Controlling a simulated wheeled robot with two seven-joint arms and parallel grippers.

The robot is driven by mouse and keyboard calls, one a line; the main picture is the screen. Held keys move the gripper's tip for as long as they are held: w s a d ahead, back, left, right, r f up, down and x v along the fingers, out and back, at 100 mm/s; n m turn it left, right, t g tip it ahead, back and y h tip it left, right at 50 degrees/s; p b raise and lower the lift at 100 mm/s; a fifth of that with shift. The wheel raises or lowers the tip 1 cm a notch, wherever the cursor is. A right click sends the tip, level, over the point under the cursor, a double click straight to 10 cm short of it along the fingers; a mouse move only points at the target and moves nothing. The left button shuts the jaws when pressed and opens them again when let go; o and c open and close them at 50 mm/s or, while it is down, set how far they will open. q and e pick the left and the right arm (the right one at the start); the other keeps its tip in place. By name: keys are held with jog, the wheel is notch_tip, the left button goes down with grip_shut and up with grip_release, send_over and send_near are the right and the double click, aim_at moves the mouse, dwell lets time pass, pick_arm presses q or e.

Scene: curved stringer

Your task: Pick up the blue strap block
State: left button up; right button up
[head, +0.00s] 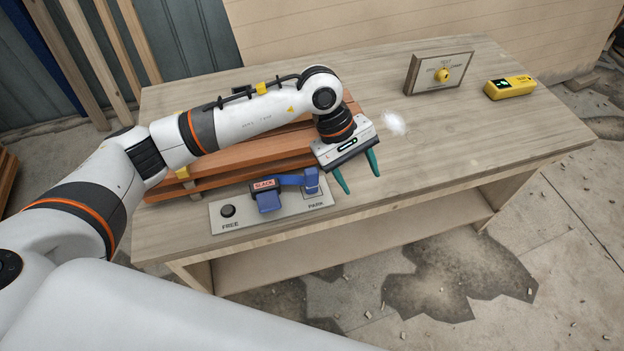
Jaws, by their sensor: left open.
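The blue strap block (268,201) sits on a pale plate (240,222) near the table's front edge. The plate is marked FREE at its left and PARK at its right. A blue strap (291,180) runs from beside a red-lettered label (263,185) reading SLACK to a blue piece (311,181) at the plate's right end. My left gripper (360,180) is to the right of the block, above the table, with its two teal fingers apart and nothing between them. My right gripper is not in view.
Stacked reddish-brown boards (225,173) lie behind the plate, partly hidden by my left arm. A dark round knob or hole (228,211) is at FREE. The table's right part (480,140) is clear.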

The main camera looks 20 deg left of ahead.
aim_at(311, 170)
pick_arm(q)
jog(key=w+a+y, duration=0.1)
jog(key=a, duration=0.2)
jog(key=w+a+y, duration=0.1)
jog(key=a+y, duration=0.1)
jog(key=a, duration=0.1)
jog(key=w+a+m+t+y, duration=0.1)
jog(key=a+y, duration=0.1)
jog(key=a, duration=0.1)
jog(key=shift+w+a+r, duration=0.3)
jog(key=shift+w+a, duration=0.05)
jog(key=shift+w, duration=0.05)
jog(key=shift+a+f, duration=0.25)
notch_tip(311, 170, down, 6)
jog(key=shift+r+p, duration=0.1)
jog(key=shift+p, duration=1.05)
jog(key=f+p, duration=0.2)
jog(key=f, duration=0.3)
jog(key=shift+a, duration=0.2)
jog(key=shift+w+f, duration=0.1)
jog(key=shift+f, duration=0.15)
jog(key=c, duration=1.1)
jog(key=shift+c, duration=0.3)
jog(key=shift+r, duration=0.1)
